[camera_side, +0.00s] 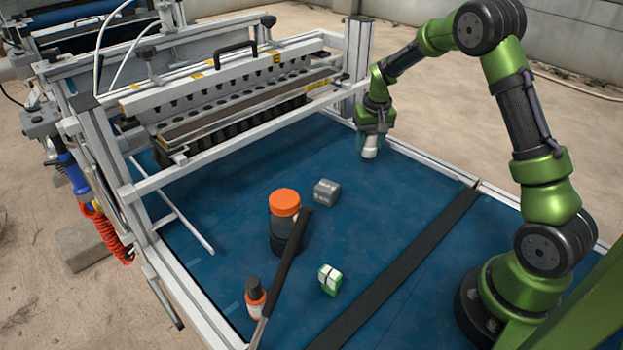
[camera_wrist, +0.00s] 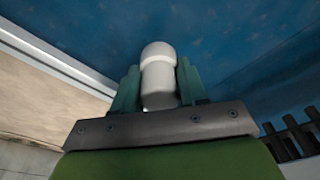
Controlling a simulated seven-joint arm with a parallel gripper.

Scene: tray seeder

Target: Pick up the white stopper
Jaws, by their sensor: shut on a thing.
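The white stopper (camera_wrist: 158,72) is between the two green fingers of my gripper (camera_wrist: 158,88) in the wrist view, with its wider rounded end pointing away from the palm. In the side view the white stopper (camera_side: 370,153) shows just below my gripper (camera_side: 371,141), near the far end of the blue table. My gripper is shut on the stopper. Its upper part is hidden between the fingers. I cannot tell whether its lower end touches the blue surface.
The seeder frame (camera_side: 335,95) stands to the left of my gripper. A black strip (camera_side: 400,270) crosses the blue table (camera_side: 400,205).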

